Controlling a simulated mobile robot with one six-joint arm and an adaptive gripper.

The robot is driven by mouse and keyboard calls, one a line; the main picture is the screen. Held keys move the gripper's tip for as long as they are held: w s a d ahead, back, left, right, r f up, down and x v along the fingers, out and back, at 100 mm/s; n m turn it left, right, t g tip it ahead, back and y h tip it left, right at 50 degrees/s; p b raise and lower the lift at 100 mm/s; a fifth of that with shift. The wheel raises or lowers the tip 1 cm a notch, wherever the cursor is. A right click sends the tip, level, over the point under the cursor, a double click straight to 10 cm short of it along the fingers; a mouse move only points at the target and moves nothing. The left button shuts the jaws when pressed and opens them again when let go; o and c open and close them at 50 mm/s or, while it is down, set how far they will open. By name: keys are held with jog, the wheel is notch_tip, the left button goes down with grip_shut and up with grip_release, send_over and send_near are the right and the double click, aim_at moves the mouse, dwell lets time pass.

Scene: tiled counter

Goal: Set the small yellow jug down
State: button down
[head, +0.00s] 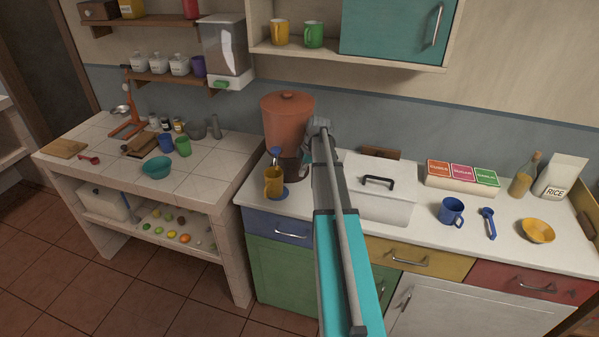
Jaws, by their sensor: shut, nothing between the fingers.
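The small yellow jug (272,183) is upright near the front left edge of the white counter, in the head view. A flat blue disc (286,193) shows at its lower right; I cannot tell whether the jug rests fully on it. My gripper (288,172) is a dark shape just right of and behind the jug, partly hidden by my own arm. It is shut with nothing in it. Whether its fingertips touch the jug is too small to tell.
A terracotta water container (287,115) with a blue tap (275,152) stands close behind the jug. A white lidded box (378,203) is right of my arm. A blue mug (451,211) and yellow bowl (538,231) lie further right. A tiled counter (218,158) is left, across a gap.

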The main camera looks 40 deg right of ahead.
jog(key=shift+p+v, duration=1.35)
jog(key=shift+v, duration=0.35)
jog(key=shift+a, duration=0.1)
jog(key=s+a+m+h, duration=0.1)
jog(key=s+a+m, duration=0.3)
jog(key=a, duration=0.8)
jog(key=s+a+m+g+h, duration=0.1)
jog(key=s+a+m, duration=0.3)
jog(key=s+a, duration=0.3)
jog(key=s+a+m+h, duration=0.1)
jog(key=s+a+m, duration=0.3)
jog(key=a, duration=1.3)
jog(key=shift+s+a+f+g, duration=0.3)
jog(key=shift+s+a+f, duration=0.15)
jog(key=shift+s, duration=0.2)
